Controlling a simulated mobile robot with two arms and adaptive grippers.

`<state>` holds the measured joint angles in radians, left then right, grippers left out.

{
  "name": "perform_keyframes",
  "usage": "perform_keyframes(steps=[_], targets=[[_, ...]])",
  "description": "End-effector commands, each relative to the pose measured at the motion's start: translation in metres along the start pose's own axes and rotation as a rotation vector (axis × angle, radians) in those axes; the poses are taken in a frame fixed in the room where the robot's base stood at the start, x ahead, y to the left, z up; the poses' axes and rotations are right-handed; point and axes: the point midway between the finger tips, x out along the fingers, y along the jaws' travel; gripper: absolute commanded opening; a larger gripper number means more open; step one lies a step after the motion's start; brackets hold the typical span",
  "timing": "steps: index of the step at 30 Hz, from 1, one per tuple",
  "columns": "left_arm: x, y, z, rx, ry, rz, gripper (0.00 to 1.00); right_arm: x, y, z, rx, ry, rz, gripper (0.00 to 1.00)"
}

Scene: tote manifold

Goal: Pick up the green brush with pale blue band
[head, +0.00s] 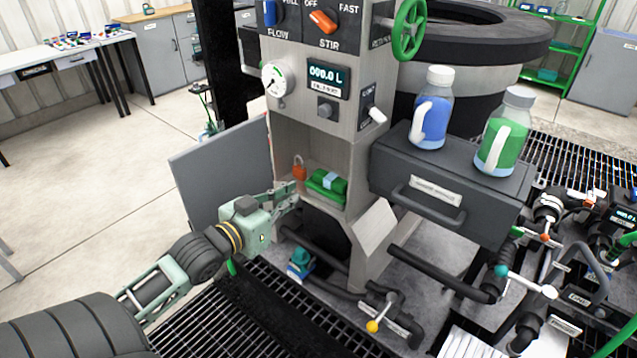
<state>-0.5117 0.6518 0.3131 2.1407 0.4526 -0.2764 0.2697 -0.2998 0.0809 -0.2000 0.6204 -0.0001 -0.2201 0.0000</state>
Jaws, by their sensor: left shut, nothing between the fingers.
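A green brush with a pale blue band (318,190) lies in the open niche of the grey control column, on the niche floor. My left gripper (292,193) is at the niche's left edge, just left of the brush. Its fingers are shut and empty, pointing right. I cannot tell whether the fingertips touch the brush. My right gripper is not in view.
An orange padlock (300,168) is at the back of the niche. An open grey door (215,170) hangs to the left. A drawer unit (450,190) with a blue bottle (432,115) and a green bottle (505,130) juts out right. A teal-and-blue object (300,262) is below, near dark pipes.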

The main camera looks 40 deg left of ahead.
Motion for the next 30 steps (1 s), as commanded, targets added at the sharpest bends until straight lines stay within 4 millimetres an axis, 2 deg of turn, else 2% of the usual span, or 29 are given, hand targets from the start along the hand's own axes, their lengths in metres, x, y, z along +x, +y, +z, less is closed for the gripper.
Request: perform_keyframes(steps=[18,20,23,30], targets=[[0.103,0.0,-0.018,0.001,0.0,0.001,0.0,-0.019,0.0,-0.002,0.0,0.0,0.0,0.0],[0.11,0.001,-0.019,0.001,-0.001,0.001,0.0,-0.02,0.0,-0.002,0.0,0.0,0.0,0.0],[0.108,0.001,-0.009,0.002,-0.006,0.001,0.0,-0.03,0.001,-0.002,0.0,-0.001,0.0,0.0],[0.11,0.001,0.001,0.003,-0.004,0.001,0.0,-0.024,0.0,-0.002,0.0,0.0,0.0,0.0]])
